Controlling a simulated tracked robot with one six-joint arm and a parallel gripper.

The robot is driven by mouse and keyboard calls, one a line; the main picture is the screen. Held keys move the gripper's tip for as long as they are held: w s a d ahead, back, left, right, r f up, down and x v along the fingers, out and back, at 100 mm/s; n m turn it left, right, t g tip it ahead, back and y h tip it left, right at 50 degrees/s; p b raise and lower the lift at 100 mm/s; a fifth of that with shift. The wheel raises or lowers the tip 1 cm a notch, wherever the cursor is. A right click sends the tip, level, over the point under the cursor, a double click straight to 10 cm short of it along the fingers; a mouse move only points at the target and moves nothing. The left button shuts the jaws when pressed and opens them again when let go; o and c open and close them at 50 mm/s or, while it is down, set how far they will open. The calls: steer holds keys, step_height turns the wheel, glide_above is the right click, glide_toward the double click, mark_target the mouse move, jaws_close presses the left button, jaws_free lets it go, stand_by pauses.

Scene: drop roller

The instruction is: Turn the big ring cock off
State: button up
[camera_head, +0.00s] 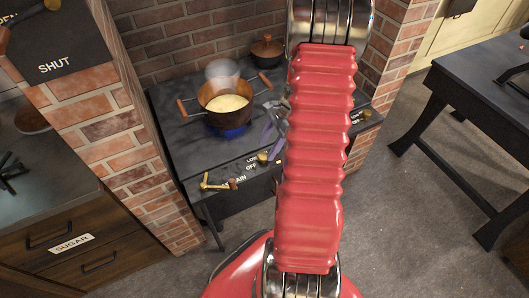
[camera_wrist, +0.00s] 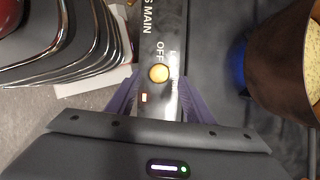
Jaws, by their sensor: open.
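A round brass cock (camera_head: 262,157) sits on the stove's front edge beside LOW and OFF lettering. It also shows in the wrist view (camera_wrist: 159,73), just below the word OFF. I take it for the big ring cock. Blue flame (camera_head: 230,131) burns under the pot; it also shows in the wrist view (camera_wrist: 238,65). My gripper (camera_head: 273,136) is largely hidden behind my red arm in the head view. In the wrist view its purple fingers (camera_wrist: 155,92) are spread, one to each side of the cock's panel. I cannot tell whether they touch it.
A brown pot (camera_head: 226,108) with pale yellow contents steams on the lit ring, close to my gripper's right in the wrist view. A brass lever (camera_head: 214,182) stands left by the MAIN lettering. Another cock (camera_head: 367,114) is at right. A lidded pot (camera_head: 267,50) stands behind; brick pillars flank the stove.

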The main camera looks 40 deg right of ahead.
mark_target(263, 155)
steer(key=shift+x, duration=1.8)
steer(key=shift+c, duration=0.4)
steer(key=c, duration=0.9)
steer(key=shift+c, duration=0.2)
steer(key=shift+n, duration=0.4)
steer(key=n, duration=0.1)
steer(key=n+g, duration=0.1)
steer(key=n, duration=0.1)
steer(key=n+g, duration=0.1)
steer(key=shift+w, duration=0.25)
steer(key=n+g, duration=0.1)
steer(key=n, duration=0.4)
steer(key=shift+w+g, duration=0.15)
steer(key=shift+g, duration=0.25)
